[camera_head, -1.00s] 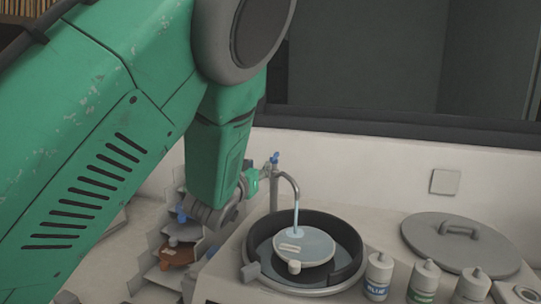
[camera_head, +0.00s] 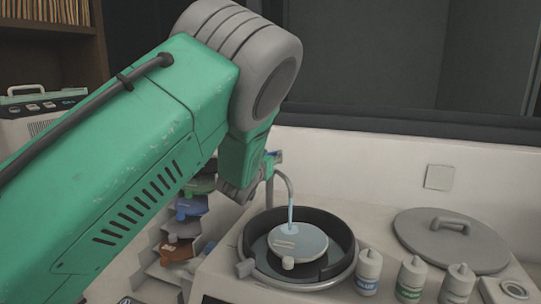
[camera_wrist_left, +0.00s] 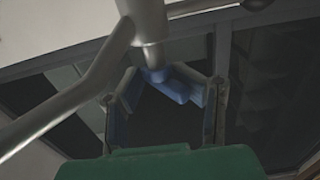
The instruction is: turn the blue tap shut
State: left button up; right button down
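The blue tap handle (camera_wrist_left: 172,84) shows in the left wrist view on top of the grey metal tap pipe (camera_wrist_left: 150,40). My left gripper (camera_wrist_left: 165,95) is open, with one finger on each side of the handle; I cannot tell whether either finger touches it. In the head view my left gripper (camera_head: 274,158) is at the top of the tap, partly hidden by my arm. The curved spout (camera_head: 287,184) pours a thin stream of water (camera_head: 291,214). My right gripper is not in view.
The stream falls into a dark round basin (camera_head: 342,262) holding a pale disc (camera_head: 305,246). A grey lid (camera_head: 420,235) lies to the right. Coloured items (camera_head: 186,208) sit on a stepped rack left of the tap.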

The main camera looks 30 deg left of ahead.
pick_arm(q)
jog(key=shift+d, duration=0.25)
grip_shut()
jog(key=shift+a, duration=0.4)
jog(key=shift+r, duration=0.1)
jog(key=shift+d+h, duration=0.1)
jog(key=shift+h, duration=0.2)
